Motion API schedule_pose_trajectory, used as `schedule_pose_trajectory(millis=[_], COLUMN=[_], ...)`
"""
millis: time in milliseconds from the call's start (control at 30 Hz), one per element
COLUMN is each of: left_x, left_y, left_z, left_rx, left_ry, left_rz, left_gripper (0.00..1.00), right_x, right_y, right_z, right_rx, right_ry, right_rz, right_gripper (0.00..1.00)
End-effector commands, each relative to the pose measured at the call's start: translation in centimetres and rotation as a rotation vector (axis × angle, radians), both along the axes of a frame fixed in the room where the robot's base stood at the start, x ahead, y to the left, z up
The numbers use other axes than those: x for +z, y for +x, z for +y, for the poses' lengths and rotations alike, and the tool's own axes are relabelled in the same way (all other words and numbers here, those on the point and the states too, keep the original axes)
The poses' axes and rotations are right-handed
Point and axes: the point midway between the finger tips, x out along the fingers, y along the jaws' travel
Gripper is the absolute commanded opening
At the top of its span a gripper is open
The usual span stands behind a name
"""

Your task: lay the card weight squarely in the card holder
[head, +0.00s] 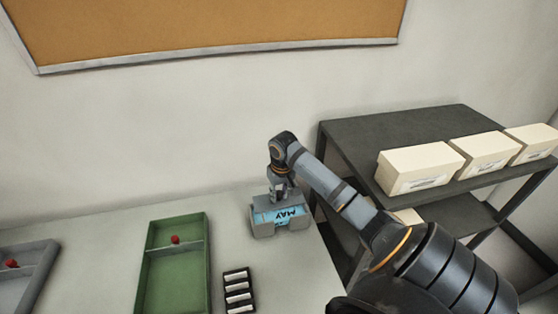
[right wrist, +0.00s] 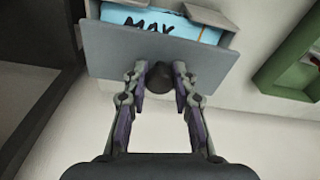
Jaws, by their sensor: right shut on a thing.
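My right gripper (head: 279,192) is shut on the dark knob of the card weight, a flat grey plate (right wrist: 130,55) in the right wrist view. In that view the gripper (right wrist: 160,85) has one finger on each side of the knob. The grey card holder (head: 264,232) stands near the table's right end, with a blue card (head: 268,217) marked "MAY" in it. The weight is at the holder's far part and covers part of the card (right wrist: 130,17). I cannot tell whether it rests in the holder or hangs just above. My left gripper is out of view.
A green tray (head: 148,265) with a red knob (head: 175,239) lies left of the holder. A black rack with white strips (head: 238,276) is nearer. A grey tray (head: 40,280) is far left. A dark shelf (head: 345,135) with cream boxes (head: 420,172) stands right, beyond the table edge.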

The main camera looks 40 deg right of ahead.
Motion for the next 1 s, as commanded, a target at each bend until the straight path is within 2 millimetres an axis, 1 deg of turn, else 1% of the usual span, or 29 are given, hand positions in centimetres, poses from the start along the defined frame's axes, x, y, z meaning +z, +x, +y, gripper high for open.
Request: schedule_pose_trajectory(millis=[267, 700, 1000], left_x=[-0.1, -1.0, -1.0], left_y=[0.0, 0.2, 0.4], left_z=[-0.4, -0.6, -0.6], left_rx=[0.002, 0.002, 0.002], left_ry=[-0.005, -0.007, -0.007], left_rz=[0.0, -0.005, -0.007], left_gripper=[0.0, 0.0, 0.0], right_x=[-0.2, -2.8, -2.9], right_y=[0.0, 0.0, 0.0], right_z=[0.0, 0.0, 0.0], right_rx=[-0.001, -0.004, -0.004], right_ry=[0.0, 0.002, 0.001], right_rz=[-0.001, -0.002, -0.001], right_gripper=[0.0, 0.0, 0.0])
